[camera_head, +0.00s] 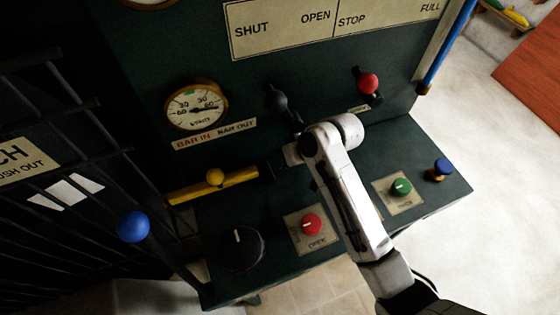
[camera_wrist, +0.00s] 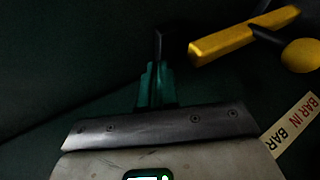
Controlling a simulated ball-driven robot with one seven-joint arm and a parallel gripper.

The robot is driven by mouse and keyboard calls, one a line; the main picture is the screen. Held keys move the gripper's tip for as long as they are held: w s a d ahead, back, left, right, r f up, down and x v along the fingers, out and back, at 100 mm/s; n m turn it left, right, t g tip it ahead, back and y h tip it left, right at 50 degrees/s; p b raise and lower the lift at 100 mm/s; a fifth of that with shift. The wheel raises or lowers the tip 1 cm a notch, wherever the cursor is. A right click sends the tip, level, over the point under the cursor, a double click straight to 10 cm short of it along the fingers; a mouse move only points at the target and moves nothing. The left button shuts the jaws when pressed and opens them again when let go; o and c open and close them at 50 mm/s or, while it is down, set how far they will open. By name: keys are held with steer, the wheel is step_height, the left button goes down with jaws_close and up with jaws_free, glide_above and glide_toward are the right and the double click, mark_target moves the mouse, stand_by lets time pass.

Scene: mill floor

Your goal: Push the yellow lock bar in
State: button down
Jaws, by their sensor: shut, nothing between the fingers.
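The yellow lock bar (camera_head: 240,180) lies across the dark green machine front in the head view, with a yellow ball knob (camera_head: 215,177) at its middle. In the wrist view the bar (camera_wrist: 222,43) is at the upper right, its near end bare, and the ball knob (camera_wrist: 301,55) is at the right edge. My gripper (camera_wrist: 158,38) is shut and empty, its fingertips left of that end with a gap in the picture. In the head view my white wrist is beyond the bar's right end; my fingers are too dark there to make out.
A label reading BAR IN, BAR OUT (camera_head: 215,134) is above the bar, under a gauge (camera_head: 196,106). A black lever (camera_head: 280,100) and a red-knobbed lever (camera_head: 368,84) stick out nearby.

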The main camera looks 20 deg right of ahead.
steer(key=v, duration=1)
steer(key=shift+d, duration=0.2)
